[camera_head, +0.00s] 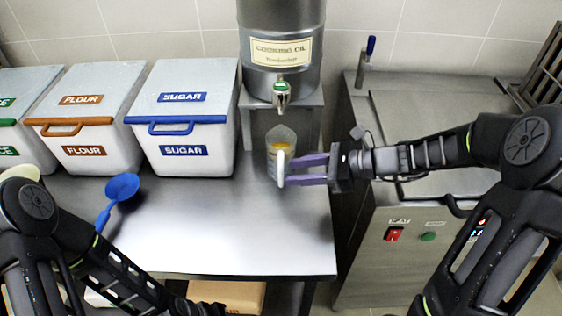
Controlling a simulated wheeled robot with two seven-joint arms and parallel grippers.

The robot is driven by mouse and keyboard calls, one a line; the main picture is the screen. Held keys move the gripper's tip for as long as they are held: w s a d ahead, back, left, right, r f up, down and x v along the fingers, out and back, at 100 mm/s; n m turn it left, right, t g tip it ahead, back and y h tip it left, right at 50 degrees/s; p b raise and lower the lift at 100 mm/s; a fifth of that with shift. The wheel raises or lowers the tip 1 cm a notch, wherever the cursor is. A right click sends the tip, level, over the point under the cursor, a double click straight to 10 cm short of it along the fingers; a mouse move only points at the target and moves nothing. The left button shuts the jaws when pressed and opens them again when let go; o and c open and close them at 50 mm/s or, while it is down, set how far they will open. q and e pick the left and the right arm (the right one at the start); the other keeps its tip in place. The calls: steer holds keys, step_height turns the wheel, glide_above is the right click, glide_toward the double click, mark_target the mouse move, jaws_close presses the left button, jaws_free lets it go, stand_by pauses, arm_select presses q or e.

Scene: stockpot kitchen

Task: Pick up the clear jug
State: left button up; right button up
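The clear jug (283,135) stands upright on the steel counter beneath the tap of the cooking oil drum. A yellow tint shows in its upper part, and its pale handle (281,168) faces the front. My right gripper (287,171) reaches in from the right at the jug's height. Its two purple fingers are apart, with their tips at the handle. I cannot tell whether they touch it. My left arm shows at the lower left, but its gripper fingers are out of view.
The cooking oil drum (282,30) with its green-topped tap (281,92) is above the jug. White flour (88,115) and sugar (184,115) bins stand to the left. A blue scoop (121,188) lies on the counter (235,235), whose front middle is clear. A steel appliance (400,240) stands right.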

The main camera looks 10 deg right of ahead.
steer(key=shift+x, duration=1.25)
steer(key=shift+x, duration=2.6)
steer(key=shift+s, duration=0.1)
steer(key=shift+c, duration=0.6)
jaws_close()
